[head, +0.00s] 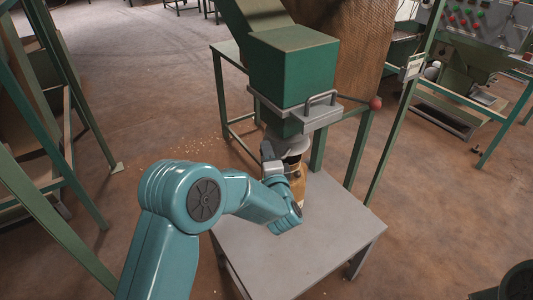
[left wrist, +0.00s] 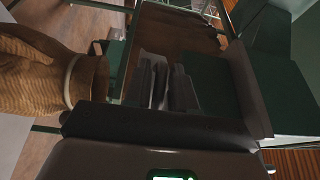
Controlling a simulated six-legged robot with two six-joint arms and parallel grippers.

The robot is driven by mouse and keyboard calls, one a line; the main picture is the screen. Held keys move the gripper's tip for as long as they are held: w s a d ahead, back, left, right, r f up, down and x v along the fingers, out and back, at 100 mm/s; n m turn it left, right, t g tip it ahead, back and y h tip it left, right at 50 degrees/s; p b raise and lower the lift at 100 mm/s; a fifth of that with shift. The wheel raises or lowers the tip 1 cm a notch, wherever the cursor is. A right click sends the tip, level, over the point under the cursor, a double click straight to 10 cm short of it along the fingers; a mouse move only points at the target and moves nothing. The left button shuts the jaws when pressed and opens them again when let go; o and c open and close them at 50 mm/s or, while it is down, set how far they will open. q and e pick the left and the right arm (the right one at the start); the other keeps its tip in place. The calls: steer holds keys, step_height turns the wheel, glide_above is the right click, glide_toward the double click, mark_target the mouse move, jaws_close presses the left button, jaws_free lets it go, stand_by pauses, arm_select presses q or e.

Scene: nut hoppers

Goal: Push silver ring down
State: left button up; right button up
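The silver ring (head: 293,146) shows in the head view as a pale grey band below the green hopper (head: 293,75), partly hidden by my left gripper. In the left wrist view a pale ring (left wrist: 70,80) goes around the neck of a tan sack (left wrist: 35,75). The sack (head: 298,178) stands under the hopper, partly behind my arm. My left gripper (head: 268,152) is beside the ring and sack neck, on their left in the head view. In the left wrist view its grey fingers (left wrist: 168,85) look close together with nothing between them. My right gripper is not seen.
A grey metal bracket with a handle (head: 318,110) and a red-knobbed lever (head: 375,103) sits at the hopper's lower end. The grey table (head: 320,240) has a clear front. Green posts stand on both sides. A control panel (head: 480,22) is at the upper right.

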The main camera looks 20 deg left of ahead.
arm_select(q)
jaws_close()
step_height(320, 180, down, 8)
steer(key=b, duration=0.4)
steer(key=shift+s+f, duration=0.1)
steer(key=shift+o, duration=1.8)
jaws_free()
steer(key=p+v, duration=0.1)
steer(key=v, duration=1.5)
